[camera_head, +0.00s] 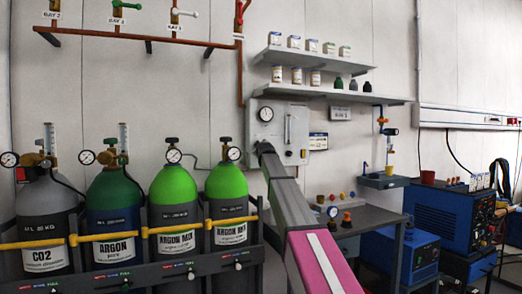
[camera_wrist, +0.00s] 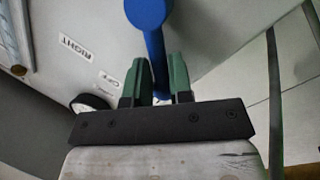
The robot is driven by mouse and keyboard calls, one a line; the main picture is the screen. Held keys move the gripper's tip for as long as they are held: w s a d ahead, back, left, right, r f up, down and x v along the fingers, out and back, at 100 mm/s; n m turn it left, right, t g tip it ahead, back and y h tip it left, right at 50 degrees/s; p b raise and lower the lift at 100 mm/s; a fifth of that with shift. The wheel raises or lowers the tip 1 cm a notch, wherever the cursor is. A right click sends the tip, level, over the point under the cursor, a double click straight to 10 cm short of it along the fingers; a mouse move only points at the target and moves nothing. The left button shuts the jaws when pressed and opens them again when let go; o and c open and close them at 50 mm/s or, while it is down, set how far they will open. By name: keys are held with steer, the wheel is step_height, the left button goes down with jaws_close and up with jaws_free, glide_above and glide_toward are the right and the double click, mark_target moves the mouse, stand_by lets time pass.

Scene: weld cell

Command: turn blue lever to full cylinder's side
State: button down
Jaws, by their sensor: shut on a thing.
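In the wrist view the blue lever (camera_wrist: 154,42) runs from a round blue end at the top down between the two green fingers of my gripper (camera_wrist: 158,66), which are shut on it. The pale panel around it carries a "RIGHT" label (camera_wrist: 75,47) and a second small label (camera_wrist: 109,80). In the head view my gripper (camera_head: 264,149) is at the lower left of the grey wall panel (camera_head: 293,116) with a round gauge; the lever is hidden there. Two light green ARGON MIX cylinders (camera_head: 174,192) (camera_head: 227,185) stand left of my arm; their small rack tags are too small to read surely.
A grey CO2 cylinder (camera_head: 46,212) and a dark green ARGON cylinder (camera_head: 114,205) stand further left in the same rack (camera_head: 205,268). A workbench (camera_head: 365,219) and blue machines (camera_head: 452,216) stand to the right.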

steer(key=shift+a+r, duration=0.1)
steer(key=shift+a, duration=0.05)
steer(key=c, duration=1.1)
jaws_free()
steer(key=shift+s, duration=0.1)
steer(key=s, duration=1)
steer(key=shift+s+d, duration=0.2)
steer(key=shift+s, duration=0.1)
